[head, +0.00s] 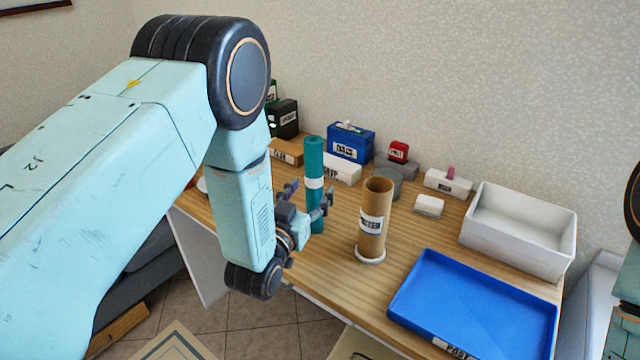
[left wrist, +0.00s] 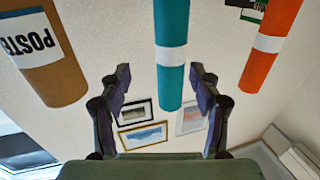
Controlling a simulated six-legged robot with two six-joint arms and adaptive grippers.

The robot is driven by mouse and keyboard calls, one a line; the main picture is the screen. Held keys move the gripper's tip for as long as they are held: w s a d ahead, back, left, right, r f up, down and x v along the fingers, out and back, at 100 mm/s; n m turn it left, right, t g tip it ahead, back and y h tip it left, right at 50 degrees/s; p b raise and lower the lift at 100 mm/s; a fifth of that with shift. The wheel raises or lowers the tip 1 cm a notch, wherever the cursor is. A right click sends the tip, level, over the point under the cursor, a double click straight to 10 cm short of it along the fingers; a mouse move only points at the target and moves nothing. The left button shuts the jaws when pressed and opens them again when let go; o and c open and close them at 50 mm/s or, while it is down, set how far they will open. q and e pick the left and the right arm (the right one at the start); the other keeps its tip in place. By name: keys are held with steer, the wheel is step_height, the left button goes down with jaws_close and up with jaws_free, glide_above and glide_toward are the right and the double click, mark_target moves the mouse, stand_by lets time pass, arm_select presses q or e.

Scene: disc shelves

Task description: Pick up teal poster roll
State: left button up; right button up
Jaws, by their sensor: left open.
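The teal poster roll (head: 314,160) stands upright on the wooden table, with a white band around its middle. My left gripper (head: 308,193) is in front of the roll at about mid-height, its open fingers pointing toward it. In the left wrist view the teal roll (left wrist: 172,55) appears upside down between the two open fingers of my left gripper (left wrist: 162,85), with space on both sides. I cannot tell whether the fingers reach around it. My right gripper is not in view; only part of my right arm shows at the right edge.
A brown poster tube (head: 373,225) stands close to the right of the teal roll. An orange roll (left wrist: 270,45) shows in the left wrist view. A blue tray (head: 470,300) and a white bin (head: 520,240) are at the right. Several small boxes line the wall, including a blue one (head: 350,143).

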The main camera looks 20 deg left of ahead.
mark_target(308, 182)
arm_select(q)
steer(key=w, duration=0.1)
steer(key=w+a, duration=0.1)
steer(key=w, duration=0.1)
steer(key=w+a+f, duration=0.1)
steer(key=shift+w, duration=0.2)
steer(key=shift+w+d+r, duration=0.25)
steer(key=shift+w+d, duration=0.5)
steer(key=shift+w, duration=0.05)
steer(key=shift+w+a+f, duration=0.1)
steer(key=shift+a+f, duration=0.05)
steer(key=shift+a, duration=0.3)
steer(key=shift+c, duration=1.2)
steer(key=shift+d, duration=0.4)
steer(key=c, duration=0.4)
steer(key=shift+a, duration=0.3)
steer(key=c, duration=0.6)
steer(key=shift+d, duration=0.15)
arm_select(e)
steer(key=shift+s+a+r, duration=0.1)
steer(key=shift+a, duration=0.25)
